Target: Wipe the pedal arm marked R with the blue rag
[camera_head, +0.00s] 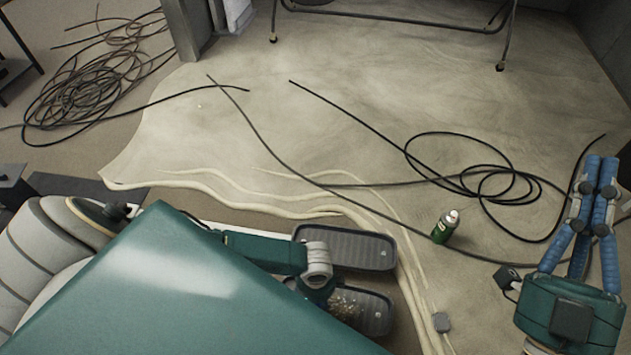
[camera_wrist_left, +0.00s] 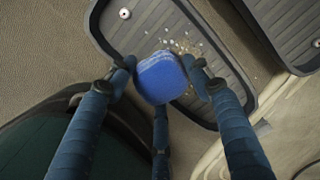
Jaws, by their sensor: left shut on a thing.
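In the left wrist view my left gripper (camera_wrist_left: 160,72) is shut on the blue rag (camera_wrist_left: 160,80), a small folded pad. The rag is over a dark ribbed pedal (camera_wrist_left: 150,22) with tan crumbs on it. I cannot tell whether it touches. In the head view this crumbed pedal (camera_head: 372,303) is the nearer of two; the other pedal (camera_head: 365,248) lies just beyond it. My left gripper and the rag are hard to make out there. I can read no R mark. My right gripper (camera_head: 600,165) is empty, its blue fingers together, at the right.
A green spray can (camera_head: 445,226) stands on the pale sheet (camera_head: 330,120). Black cables (camera_head: 480,185) loop over the sheet, near my right gripper. A larger cable coil (camera_head: 90,80) lies at the upper left. A metal frame (camera_head: 390,18) stands at the back.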

